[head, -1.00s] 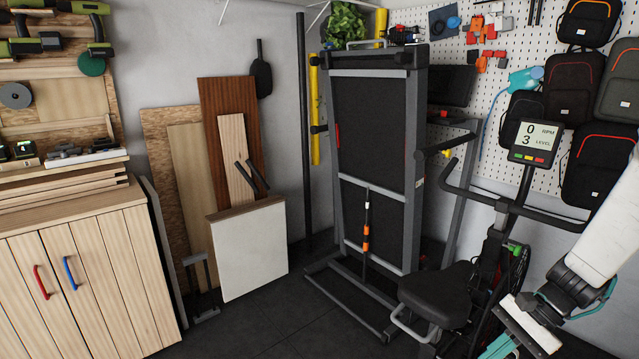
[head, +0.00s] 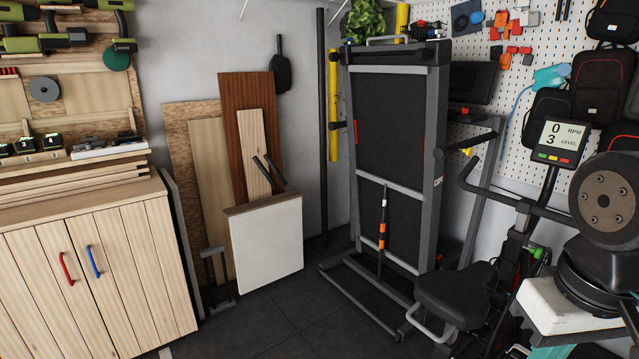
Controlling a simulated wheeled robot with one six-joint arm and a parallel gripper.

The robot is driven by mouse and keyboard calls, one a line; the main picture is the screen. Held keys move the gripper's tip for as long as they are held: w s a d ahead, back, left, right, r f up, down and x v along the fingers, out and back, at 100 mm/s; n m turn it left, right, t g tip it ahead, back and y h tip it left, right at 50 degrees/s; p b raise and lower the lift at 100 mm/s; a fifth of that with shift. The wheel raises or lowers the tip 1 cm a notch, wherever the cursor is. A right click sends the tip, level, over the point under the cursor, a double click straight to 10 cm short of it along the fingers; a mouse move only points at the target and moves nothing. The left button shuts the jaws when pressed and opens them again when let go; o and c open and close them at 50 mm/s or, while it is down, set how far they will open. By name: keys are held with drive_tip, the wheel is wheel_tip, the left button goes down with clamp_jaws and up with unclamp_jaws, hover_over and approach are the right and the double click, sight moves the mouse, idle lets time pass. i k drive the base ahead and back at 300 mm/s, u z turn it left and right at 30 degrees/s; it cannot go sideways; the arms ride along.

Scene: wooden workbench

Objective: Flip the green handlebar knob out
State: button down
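A small green knob (head: 537,252) shows on the exercise bike (head: 462,295) at the right of the head view, below its handlebar (head: 530,208). It is small, and I cannot tell whether it is flipped in or out. My gripper (head: 540,352) is at the bottom right, with a pale body and teal parts cut off by the frame edge. It appears in front of the bike's lower right side, below the green knob in the picture. Its fingertips are not clear, and nothing is seen held.
A folded treadmill (head: 390,150) stands behind the bike. A wooden cabinet (head: 100,270) is at the left, and boards (head: 265,245) lean on the wall. Backpacks (head: 600,85) hang on the pegboard at right.

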sight(537, 253)
drive_tip(key=z, duration=0.95)
